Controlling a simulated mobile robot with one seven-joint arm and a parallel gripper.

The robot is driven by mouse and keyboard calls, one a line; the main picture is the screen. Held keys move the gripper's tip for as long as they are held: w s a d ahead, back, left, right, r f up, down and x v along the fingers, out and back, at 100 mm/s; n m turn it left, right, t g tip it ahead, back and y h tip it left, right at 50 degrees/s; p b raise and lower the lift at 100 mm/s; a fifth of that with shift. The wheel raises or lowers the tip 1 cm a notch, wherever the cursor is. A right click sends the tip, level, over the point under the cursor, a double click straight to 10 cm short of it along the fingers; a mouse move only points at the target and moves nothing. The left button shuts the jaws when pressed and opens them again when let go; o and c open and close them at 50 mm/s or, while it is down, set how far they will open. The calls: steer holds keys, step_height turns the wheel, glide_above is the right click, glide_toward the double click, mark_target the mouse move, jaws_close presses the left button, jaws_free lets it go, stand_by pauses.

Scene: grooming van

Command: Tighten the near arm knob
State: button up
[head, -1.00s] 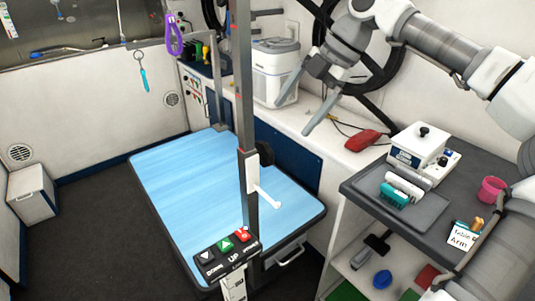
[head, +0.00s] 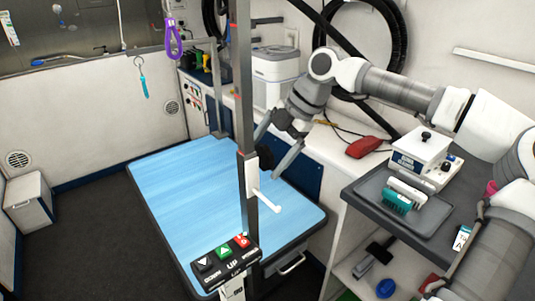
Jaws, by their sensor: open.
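The near arm post (head: 244,100) is a tall grey upright at the front of the blue grooming table (head: 185,190). A white clamp (head: 252,177) sits on it, with a white lever (head: 269,203) sticking out to the lower right. The black near arm knob (head: 266,160) is on the clamp's right, rear side, partly hidden by the post. My gripper (head: 267,155) is open and reaches down from the upper right. Its fingers show on either side of the knob in the picture; I cannot tell whether they touch it. One fingertip is partly behind the post.
A button panel (head: 226,262) is at the table's front edge. A red pouch (head: 364,147) lies on the counter. A purple loop (head: 172,36) hangs at the left.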

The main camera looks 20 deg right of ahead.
steer(key=c, duration=1.2)
steer(key=shift+r+p, duration=0.15)
steer(key=shift+p, duration=0.2)
steer(key=g+p, duration=0.1)
steer(key=g+h+p, duration=0.1)
steer(key=shift+w+a+r+m+g+p, duration=0.1)
steer(key=shift+r+m+g+p, duration=0.1)
steer(key=shift+m+g+p, duration=0.15)
steer(key=g+h+p, duration=0.1)
steer(key=g+p, duration=0.1)
steer(key=p, duration=0.1)
steer(key=m+g+h+p, duration=0.1)
steer(key=g+p, duration=0.2)
steer(key=p, duration=0.1)
steer(key=shift+w+f+g+h, duration=0.1)
steer(key=shift+w+g+h, duration=0.05)
steer(key=shift+g+h, duration=0.2)
steer(key=m+g+p, duration=0.1)
steer(key=g+p, duration=0.1)
steer(key=p, duration=0.7)
steer(key=shift+g+h+p, duration=0.25)
steer(key=shift+g+p, duration=0.05)
steer(key=shift+g, duration=0.1)
steer(key=g+p, duration=0.1)
steer(key=p, duration=0.3)
steer(key=shift+w+f+h, duration=0.1)
steer(key=shift+h, duration=0.2)
steer(key=shift+f+p, duration=0.25)
steer(key=shift+p, duration=0.3)
